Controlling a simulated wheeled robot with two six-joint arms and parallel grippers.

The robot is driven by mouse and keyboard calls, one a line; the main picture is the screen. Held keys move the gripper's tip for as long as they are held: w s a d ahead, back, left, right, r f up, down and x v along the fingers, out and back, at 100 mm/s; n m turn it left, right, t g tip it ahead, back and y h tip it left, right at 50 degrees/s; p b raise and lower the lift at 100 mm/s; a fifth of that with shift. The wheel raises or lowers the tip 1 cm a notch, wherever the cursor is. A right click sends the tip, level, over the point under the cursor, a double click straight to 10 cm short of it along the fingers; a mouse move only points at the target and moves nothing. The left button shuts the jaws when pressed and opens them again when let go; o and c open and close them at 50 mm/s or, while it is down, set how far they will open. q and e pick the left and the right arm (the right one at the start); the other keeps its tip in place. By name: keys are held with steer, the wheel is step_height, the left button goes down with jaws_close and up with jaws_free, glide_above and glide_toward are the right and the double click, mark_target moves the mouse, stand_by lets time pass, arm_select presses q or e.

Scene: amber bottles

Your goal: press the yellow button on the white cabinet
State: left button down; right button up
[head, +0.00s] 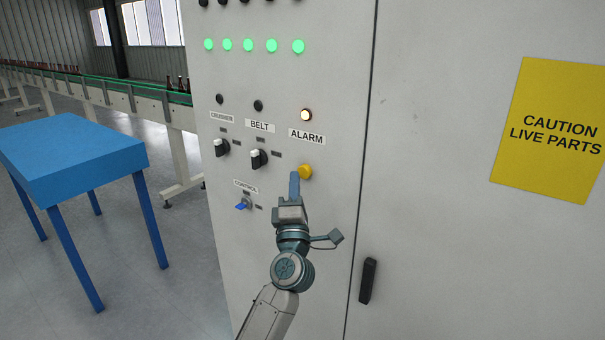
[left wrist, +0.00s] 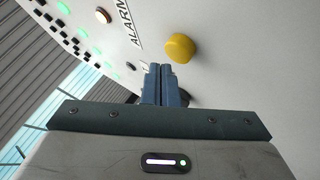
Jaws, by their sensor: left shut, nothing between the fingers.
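The yellow button (head: 305,171) sits on the front of the white cabinet (head: 420,150), below the ALARM label and a lit lamp (head: 306,115). My left gripper (head: 295,178) is shut and empty, its fingertips just left of the button in the head view. In the left wrist view the yellow button (left wrist: 180,48) stands just beyond and to the right of the shut fingertips (left wrist: 162,70). I cannot tell for certain whether the fingers touch it. My right gripper is not in view.
Two black knobs (head: 259,159) and a blue key switch (head: 243,204) are left of the button. A black handle (head: 368,281) is on the cabinet at lower right. A blue table (head: 75,150) stands at left, with a bottle conveyor (head: 120,88) behind it.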

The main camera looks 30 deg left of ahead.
arm_select(q)
steer(key=shift+w, duration=0.15)
steer(key=shift+w, duration=0.3)
steer(key=shift+w, duration=0.4)
stand_by(0.8)
steer(key=shift+s+r+p, duration=0.1)
steer(key=shift+s+p, duration=0.1)
steer(key=shift+p, duration=0.15)
steer(key=shift+s+p, duration=0.35)
steer(key=shift+s, duration=0.35)
